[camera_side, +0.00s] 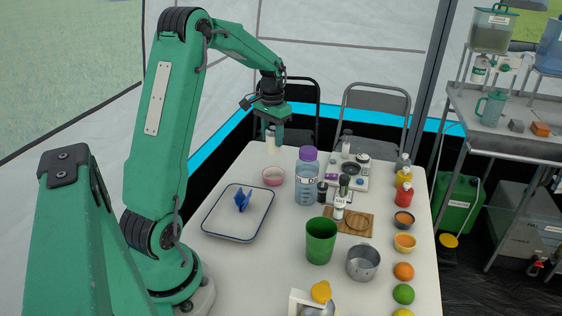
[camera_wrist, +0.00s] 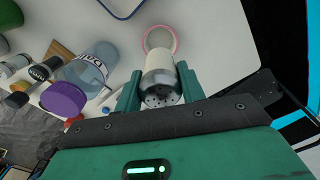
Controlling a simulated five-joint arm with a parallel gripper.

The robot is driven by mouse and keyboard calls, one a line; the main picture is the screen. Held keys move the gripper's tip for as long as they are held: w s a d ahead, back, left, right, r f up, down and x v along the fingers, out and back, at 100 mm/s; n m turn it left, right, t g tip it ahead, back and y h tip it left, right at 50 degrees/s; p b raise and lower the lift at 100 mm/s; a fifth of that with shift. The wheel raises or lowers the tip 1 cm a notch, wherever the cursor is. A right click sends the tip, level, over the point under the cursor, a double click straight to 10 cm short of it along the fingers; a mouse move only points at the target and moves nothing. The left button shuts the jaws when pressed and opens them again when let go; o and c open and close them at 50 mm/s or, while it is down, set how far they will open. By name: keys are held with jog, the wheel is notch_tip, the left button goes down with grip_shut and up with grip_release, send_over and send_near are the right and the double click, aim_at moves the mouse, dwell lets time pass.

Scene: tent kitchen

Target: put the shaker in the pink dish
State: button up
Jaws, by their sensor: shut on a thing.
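The shaker (camera_wrist: 160,70), pale with a grey metal holed top, is between the two green fingers of my gripper (camera_wrist: 158,86) in the wrist view. My gripper is shut on it. In the side view my gripper (camera_side: 272,128) is over the far left end of the table, with the pale shaker (camera_side: 271,146) below it. The small pink dish (camera_side: 273,176) is on the table, nearer the side camera than the shaker. In the wrist view the pink dish's rim (camera_wrist: 173,37) shows past the shaker, which hides part of it. The shaker's height above the table is unclear.
A water bottle with a purple lid (camera_side: 307,178) stands right of the dish. A blue-rimmed white tray (camera_side: 222,225) holding a blue object (camera_side: 242,199) lies to the near left. A green cup (camera_side: 320,240) and a metal pot (camera_side: 362,263) stand nearer the front.

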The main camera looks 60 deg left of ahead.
jog(key=shift+f, duration=0.1)
jog(key=shift+f, duration=4.9)
jog(key=shift+f, duration=0.1)
jog(key=o, duration=1)
notch_tip(320, 180, up, 12)
jog(key=shift+r, duration=0.15)
